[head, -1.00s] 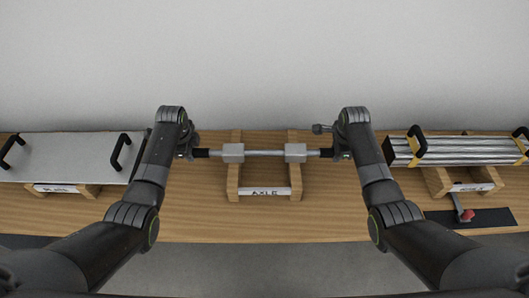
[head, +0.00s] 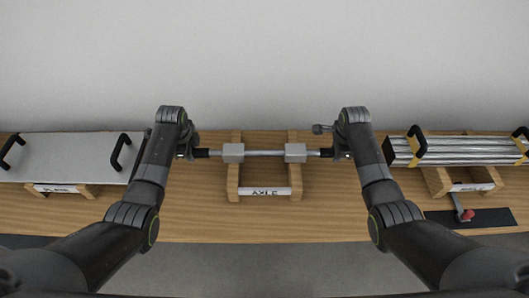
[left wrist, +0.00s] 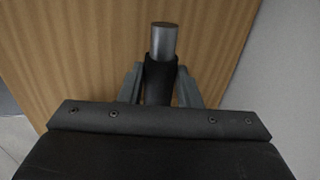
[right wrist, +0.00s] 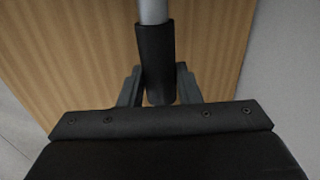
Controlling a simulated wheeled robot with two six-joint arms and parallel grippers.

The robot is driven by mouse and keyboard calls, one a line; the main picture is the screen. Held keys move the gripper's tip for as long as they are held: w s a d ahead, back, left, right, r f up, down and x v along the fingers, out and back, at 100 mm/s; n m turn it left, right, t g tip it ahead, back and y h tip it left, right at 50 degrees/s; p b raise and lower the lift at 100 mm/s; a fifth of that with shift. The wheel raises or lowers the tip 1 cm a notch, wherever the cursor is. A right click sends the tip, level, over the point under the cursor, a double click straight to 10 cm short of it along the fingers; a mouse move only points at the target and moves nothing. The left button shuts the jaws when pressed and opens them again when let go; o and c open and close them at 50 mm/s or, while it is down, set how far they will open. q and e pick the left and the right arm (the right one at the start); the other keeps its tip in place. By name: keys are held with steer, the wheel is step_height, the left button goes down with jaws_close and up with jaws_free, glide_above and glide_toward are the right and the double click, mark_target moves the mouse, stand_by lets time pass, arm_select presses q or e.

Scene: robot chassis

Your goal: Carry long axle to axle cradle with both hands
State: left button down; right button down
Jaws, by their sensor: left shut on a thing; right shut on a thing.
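The long axle (head: 264,153) is a thin grey bar with a grey block near each end and black sleeves at its ends. It lies level, left to right, across the wooden axle cradle (head: 233,181), which has an AXLE label on its front. I cannot tell whether the blocks rest on the cradle or hang just above it. My left gripper (head: 196,153) is shut on the left sleeve, and the left wrist view shows this sleeve (left wrist: 159,75) between the fingers. My right gripper (head: 339,153) is shut on the right sleeve (right wrist: 155,50). The blocks hide part of the cradle.
A pale flat panel (head: 70,155) with black handles lies on a labelled wooden cradle at left. A bundle of grey bars (head: 465,150) with black handles lies on another cradle at right. A red-knobbed lever (head: 467,214) stands before it. The wooden bench (head: 330,215) is clear around the axle cradle.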

arm_select(q)
steer(key=shift+w+r, duration=0.15)
steer(key=shift+w, duration=0.05)
arm_select(e)
steer(key=shift+w+r, duration=0.15)
steer(key=shift+w, duration=0.05)
arm_select(q)
steer(key=shift+r+p, duration=0.2)
steer(key=shift+p, duration=0.1)
arm_select(e)
steer(key=shift+r, duration=0.2)
